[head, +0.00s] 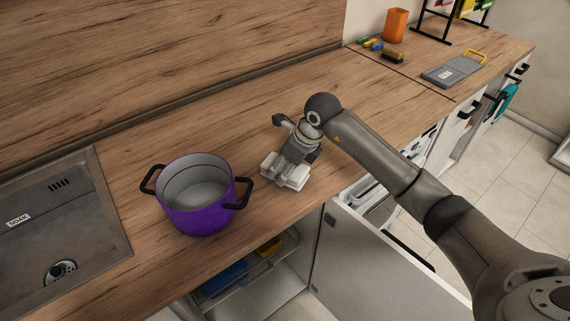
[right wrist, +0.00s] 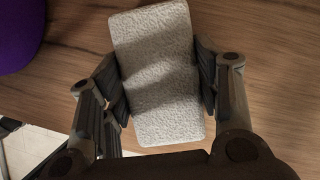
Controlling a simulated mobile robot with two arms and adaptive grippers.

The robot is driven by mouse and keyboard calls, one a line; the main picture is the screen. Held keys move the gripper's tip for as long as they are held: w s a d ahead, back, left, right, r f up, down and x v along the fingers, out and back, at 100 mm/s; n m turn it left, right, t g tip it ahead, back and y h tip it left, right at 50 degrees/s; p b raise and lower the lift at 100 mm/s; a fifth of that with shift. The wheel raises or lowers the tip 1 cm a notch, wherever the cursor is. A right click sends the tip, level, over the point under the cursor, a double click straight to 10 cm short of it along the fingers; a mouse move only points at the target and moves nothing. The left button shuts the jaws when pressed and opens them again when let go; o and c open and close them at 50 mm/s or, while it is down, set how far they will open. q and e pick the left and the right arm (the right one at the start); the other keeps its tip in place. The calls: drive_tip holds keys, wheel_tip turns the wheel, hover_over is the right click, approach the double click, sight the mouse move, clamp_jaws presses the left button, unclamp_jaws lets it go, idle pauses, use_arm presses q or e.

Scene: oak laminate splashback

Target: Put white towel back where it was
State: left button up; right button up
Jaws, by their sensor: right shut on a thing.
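The white towel (head: 292,181) is a small folded block on the wooden counter, just right of the purple pot. My right gripper (head: 284,171) comes down on it from above in the head view, and its fingers hide part of the towel. In the right wrist view the towel (right wrist: 160,70) lies between the two fingers of the gripper (right wrist: 160,82), which are shut on its sides. I cannot tell whether the towel touches the counter or is slightly above it. My left gripper is not in view.
The purple pot (head: 200,213) stands near the counter's front edge, beside the sink (head: 75,205). Below, a cabinet door (head: 375,270) stands open. A grey board (head: 454,70), an orange cup (head: 396,25) and a brush (head: 393,55) are at the far right. The counter behind the towel is clear.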

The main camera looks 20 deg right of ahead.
drive_tip(key=o, duration=0.9)
drive_tip(key=shift+f, duration=0.1)
drive_tip(key=shift+r, duration=0.3)
drive_tip(key=b+v, duration=0.2)
drive_tip(key=v, duration=0.9)
drive_tip(key=shift+s+d+r, duration=0.15)
drive_tip(key=shift+r, duration=0.15)
